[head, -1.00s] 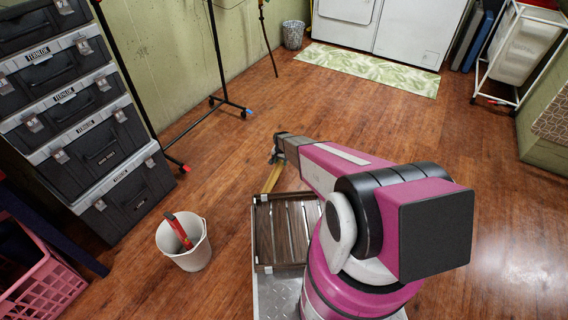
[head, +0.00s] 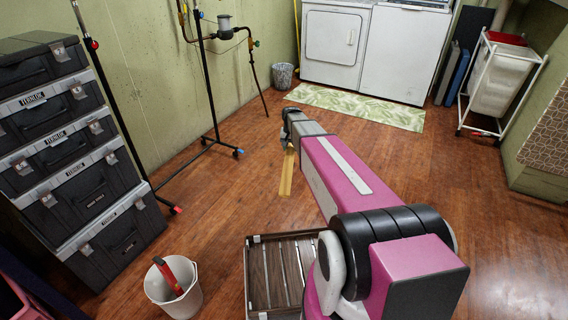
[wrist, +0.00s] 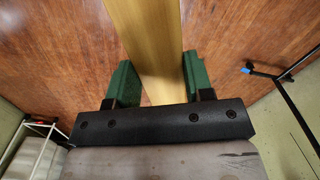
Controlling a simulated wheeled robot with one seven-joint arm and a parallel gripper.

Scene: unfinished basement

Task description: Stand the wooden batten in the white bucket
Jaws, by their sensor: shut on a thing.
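The wooden batten (head: 287,174) is a pale yellow strip hanging down from my gripper (head: 289,147) over the open floor. In the wrist view the batten (wrist: 149,45) runs between the green fingers of my gripper (wrist: 154,84) and on past them. My gripper is shut on it near its upper end. The white bucket (head: 186,306) stands on the floor at the lower left, well apart from the batten and nearer to my base. A red-handled thing (head: 168,275) leans inside the bucket. The bucket is not in the wrist view.
A slatted dark wood crate (head: 249,281) lies just right of the bucket, beside my arm's base. Stacked black toolboxes (head: 92,196) stand at the left. A black rack (head: 205,90) on casters stands behind the bucket. The middle floor (head: 225,195) is clear.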

